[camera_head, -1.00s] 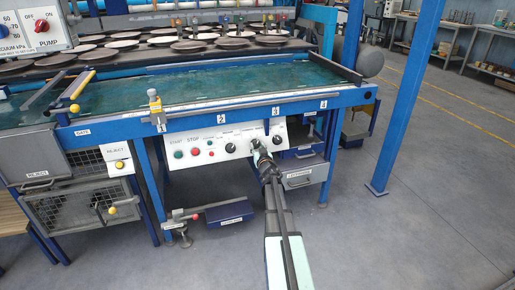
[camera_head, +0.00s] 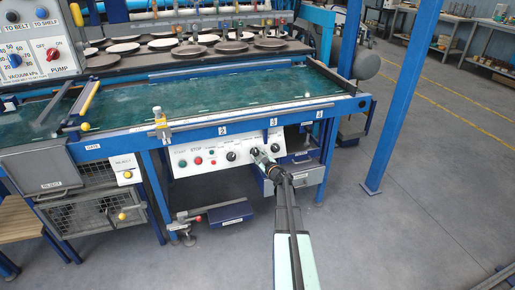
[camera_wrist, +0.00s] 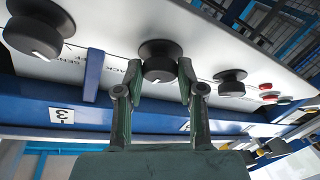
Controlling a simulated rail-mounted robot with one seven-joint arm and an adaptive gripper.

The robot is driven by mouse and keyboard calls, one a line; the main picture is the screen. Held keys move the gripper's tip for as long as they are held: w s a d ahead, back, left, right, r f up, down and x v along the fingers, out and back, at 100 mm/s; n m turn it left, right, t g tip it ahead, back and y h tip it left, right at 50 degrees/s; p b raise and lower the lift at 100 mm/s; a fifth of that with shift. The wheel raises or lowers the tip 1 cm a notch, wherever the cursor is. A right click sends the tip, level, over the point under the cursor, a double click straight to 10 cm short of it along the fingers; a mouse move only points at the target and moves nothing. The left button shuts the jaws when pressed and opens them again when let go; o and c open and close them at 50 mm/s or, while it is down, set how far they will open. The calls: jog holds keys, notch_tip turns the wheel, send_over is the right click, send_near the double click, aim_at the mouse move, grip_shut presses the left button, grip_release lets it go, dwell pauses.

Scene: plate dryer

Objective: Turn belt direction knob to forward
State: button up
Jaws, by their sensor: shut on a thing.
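A white control panel (camera_head: 212,159) hangs under the front edge of the belt table. It carries a row of black knobs. My gripper (camera_head: 259,155) is at the middle black knob of the three on the panel's right part. In the wrist view, my gripper (camera_wrist: 160,74) has its two fingers on either side of this knob (camera_wrist: 158,50), shut on it. A short white mark shows on the knob's face, near its lower edge in that view. Print beside the knob is partly hidden and upside down, so I cannot read its setting.
Neighbouring black knobs stand close on both sides, one (camera_wrist: 40,28) at left and one (camera_wrist: 231,82) at right in the wrist view. The red stop button (camera_head: 198,160) is further left. The blue table rail (camera_head: 235,129) runs just above the panel.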

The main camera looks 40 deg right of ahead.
jog(key=n+p, duration=0.1)
jog(key=n+y+p, duration=0.1)
jog(key=n+p, duration=0.1)
jog(key=n+y+p, duration=0.1)
jog(key=n, duration=0.1)
jog(key=shift+w+d+r+g, duration=0.1)
jog(key=shift+d+r+g, duration=0.25)
jog(key=shift+r+g, duration=0.05)
jog(key=shift+f+n+y+p, duration=0.1)
jog(key=shift+n+y+p, duration=0.7)
jog(key=shift+n+p, duration=0.2)
jog(key=shift+g, duration=0.3)
jog(key=o, duration=1.1)
jog(key=shift+a, duration=0.1)
jog(key=shift+o, duration=0.2)
jog(key=shift+f, duration=0.1)
jog(key=s+r, duration=0.2)
jog(key=s, duration=0.9)
jog(key=shift+s+d, duration=0.4)
